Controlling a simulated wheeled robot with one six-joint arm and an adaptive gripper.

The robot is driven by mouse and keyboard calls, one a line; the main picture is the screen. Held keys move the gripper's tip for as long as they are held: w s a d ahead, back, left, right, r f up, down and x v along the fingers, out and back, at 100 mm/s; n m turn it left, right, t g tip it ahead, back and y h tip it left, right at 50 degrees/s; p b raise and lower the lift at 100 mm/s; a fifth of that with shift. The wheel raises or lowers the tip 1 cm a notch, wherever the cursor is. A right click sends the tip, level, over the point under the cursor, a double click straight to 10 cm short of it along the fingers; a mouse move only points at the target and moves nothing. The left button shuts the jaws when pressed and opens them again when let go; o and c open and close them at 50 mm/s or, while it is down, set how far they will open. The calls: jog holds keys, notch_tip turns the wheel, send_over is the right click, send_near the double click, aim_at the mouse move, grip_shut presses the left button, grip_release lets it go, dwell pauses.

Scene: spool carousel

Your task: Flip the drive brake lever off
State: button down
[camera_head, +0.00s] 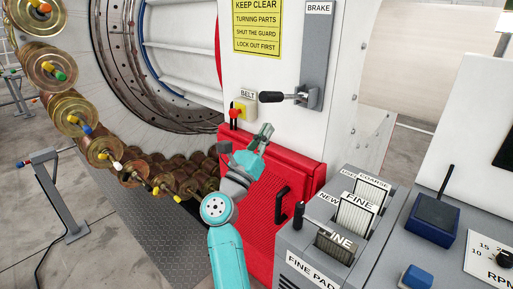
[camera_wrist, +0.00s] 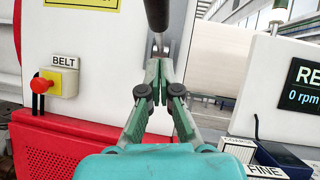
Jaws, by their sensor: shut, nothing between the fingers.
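The brake lever (camera_head: 271,97) has a black handle on a metal pivot, mounted on a grey plate (camera_head: 315,60) labelled BRAKE on the white machine panel. In the head view the handle points left, roughly level. In the wrist view the lever handle (camera_wrist: 157,14) shows at the top centre, beyond my fingertips. My gripper (camera_head: 266,131) is shut and empty, just below the lever in the head view. It also shows in the wrist view (camera_wrist: 159,66), its fingertips together beneath the handle. I see a gap in the head view; contact is not clear in the wrist view.
A red BELT button (camera_head: 234,113) on a yellow box sits left of my gripper. Below is a red guard (camera_head: 290,150). At right are a grey pad holder (camera_head: 310,250) and a console with a blue box (camera_head: 433,218). Spools (camera_head: 55,65) hang at left.

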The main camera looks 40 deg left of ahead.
send_near(285, 98)
jog(key=shift+w+a+r, duration=0.4)
jog(key=shift+w+r, duration=0.1)
jog(key=shift+r, duration=0.1)
jog(key=shift+w+a+r, duration=0.4)
jog(key=shift+w+r, duration=0.15)
jog(key=shift+r, duration=0.1)
jog(key=shift+r, duration=0.15)
